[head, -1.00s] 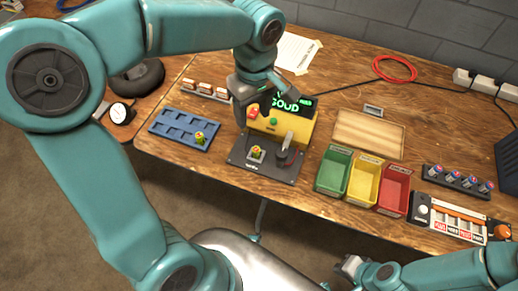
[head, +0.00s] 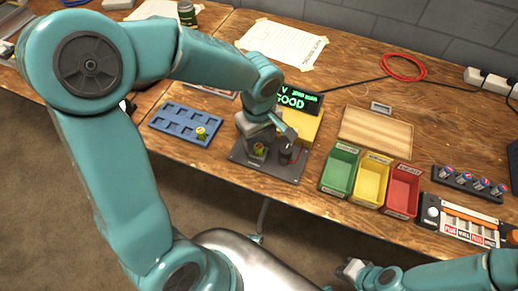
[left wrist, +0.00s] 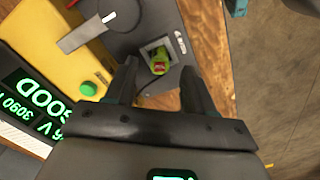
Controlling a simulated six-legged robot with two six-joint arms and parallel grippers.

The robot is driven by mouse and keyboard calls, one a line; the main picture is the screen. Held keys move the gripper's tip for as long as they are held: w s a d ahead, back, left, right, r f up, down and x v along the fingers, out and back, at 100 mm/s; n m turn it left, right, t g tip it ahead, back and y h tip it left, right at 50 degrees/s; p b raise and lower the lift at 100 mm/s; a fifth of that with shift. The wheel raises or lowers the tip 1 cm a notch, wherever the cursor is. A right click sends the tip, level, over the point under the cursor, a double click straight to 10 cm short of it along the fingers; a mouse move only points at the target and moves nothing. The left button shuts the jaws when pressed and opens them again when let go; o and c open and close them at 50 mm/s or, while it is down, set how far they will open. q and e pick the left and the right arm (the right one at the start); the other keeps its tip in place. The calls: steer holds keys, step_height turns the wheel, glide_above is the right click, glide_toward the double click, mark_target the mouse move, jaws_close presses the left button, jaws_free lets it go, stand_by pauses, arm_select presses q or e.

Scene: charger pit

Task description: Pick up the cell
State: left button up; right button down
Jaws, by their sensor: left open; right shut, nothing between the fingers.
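A small green-and-yellow cell (head: 259,149) stands in the square socket of the dark tester plate (head: 238,157). In the left wrist view the cell (left wrist: 159,63) shows beyond my fingers, in line with the gap between them. My left gripper (head: 265,138) is open above the socket and partly hides it in the head view; its fingers (left wrist: 158,75) do not visibly touch the cell. A second, similar cell (head: 201,133) sits in the blue tray (head: 172,119). My right gripper (head: 350,268) is shut and empty at the bottom of the view, away from the bench.
The yellow tester housing (head: 303,128) and its display (head: 291,101) reading GOOD stand behind the plate. Green (head: 338,172), yellow (head: 370,180) and red (head: 402,191) bins stand to the right.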

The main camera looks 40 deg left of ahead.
mark_target(259, 146)
arm_select(q)
step_height(259, 146, down, 3)
steer(key=shift+f, duration=0.1)
jaws_close()
